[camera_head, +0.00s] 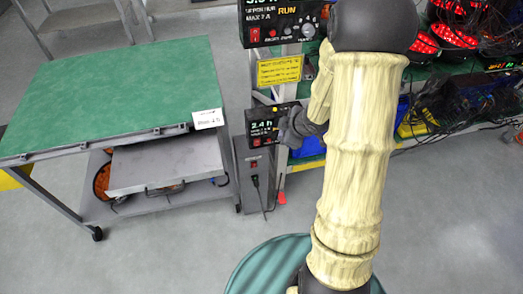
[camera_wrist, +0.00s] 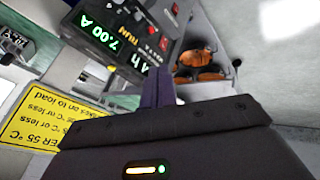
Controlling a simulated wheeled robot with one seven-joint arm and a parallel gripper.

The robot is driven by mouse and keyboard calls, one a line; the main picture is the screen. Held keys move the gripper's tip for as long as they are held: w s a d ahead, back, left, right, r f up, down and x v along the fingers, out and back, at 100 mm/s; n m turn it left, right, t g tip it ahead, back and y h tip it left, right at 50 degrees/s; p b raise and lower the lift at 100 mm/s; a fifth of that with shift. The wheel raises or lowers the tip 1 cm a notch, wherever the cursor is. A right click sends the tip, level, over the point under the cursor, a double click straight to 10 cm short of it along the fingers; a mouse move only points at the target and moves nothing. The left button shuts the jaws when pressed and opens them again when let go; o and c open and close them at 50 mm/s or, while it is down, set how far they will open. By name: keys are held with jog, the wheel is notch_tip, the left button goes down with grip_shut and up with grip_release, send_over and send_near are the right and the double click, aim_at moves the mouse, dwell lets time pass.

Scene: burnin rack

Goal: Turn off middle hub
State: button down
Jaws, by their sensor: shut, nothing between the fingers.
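A dark control unit (camera_head: 258,128) with a lit display reading about 2.4 h hangs below the upper unit; I take it for the middle hub, though its label is too small to read. My gripper (camera_head: 284,128) is at its right side and hides part of its front. In the wrist view, a tilted unit (camera_wrist: 120,28) shows 7.00 A, RUN and a partly hidden hour figure, with a red switch (camera_wrist: 164,43) on its face. My gripper's fingers (camera_wrist: 158,88) are shut and empty, close in front of this panel. I cannot tell whether they touch it.
The upper unit (camera_head: 285,22), showing RUN, and a yellow sign (camera_head: 279,71) are above. A grey box (camera_head: 254,180) with a cable stands below. A green-topped cart (camera_head: 120,90) is close on the left. Floor in front is clear.

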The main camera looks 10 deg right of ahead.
notch_tip(320, 180, down, 7)
jog(key=n+y+b, duration=0.2)
jog(key=n, duration=0.1)
jog(key=shift+s+a+r+n+g+y, duration=0.2)
jog(key=shift+a+n+g+y, duration=0.1)
jog(key=shift+a+n+y, duration=0.1)
jog(key=shift+w+a+f, duration=0.1)
jog(key=b, duration=0.2)
send_near(262, 143)
jog(key=shift+w+a+f, duration=0.2)
jog(key=shift+a+f, duration=0.4)
jog(key=shift+a, duration=0.2)
jog(key=shift+w+a+f, duration=0.25)
jog(key=shift+a+f, duration=0.35)
jog(key=shift+a, duration=0.25)
jog(key=shift+w+a+f, duration=0.2)
jog(key=shift+a+f, duration=0.45)
jog(key=shift+a, duration=0.15)
